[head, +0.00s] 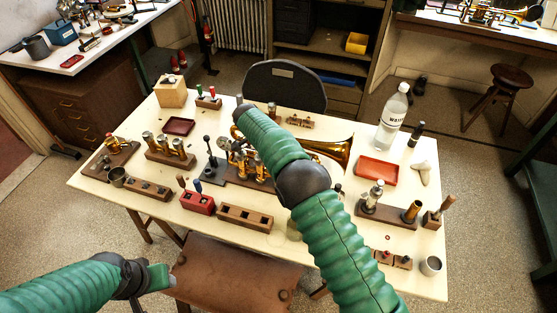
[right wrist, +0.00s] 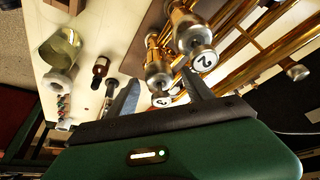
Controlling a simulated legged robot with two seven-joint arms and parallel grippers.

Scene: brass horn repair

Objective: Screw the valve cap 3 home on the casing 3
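The brass horn (head: 338,150) lies near the middle of the table, its bell to the right and its valve group (head: 240,158) partly covered by my right arm. In the right wrist view, a silver-topped valve (right wrist: 158,76) stands between the fingertips of my right gripper (right wrist: 162,88). The fingers are apart, with a gap on each side of the valve. A small white numbered disc (right wrist: 162,99) shows there; I cannot read it surely. A neighbouring valve (right wrist: 190,35) has a disc marked 2 (right wrist: 204,60). Cap 3's seating cannot be told. My left gripper (head: 158,277) hangs off the table, lower left; its fingers are unclear.
Wooden blocks with parts (head: 170,153), a red block (head: 198,202), a slotted wooden block (head: 245,216) and a dark stand (head: 213,170) crowd around the horn. A red tray (head: 378,168) and a water bottle (head: 393,117) stand at the right. A stool (head: 215,275) is in front.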

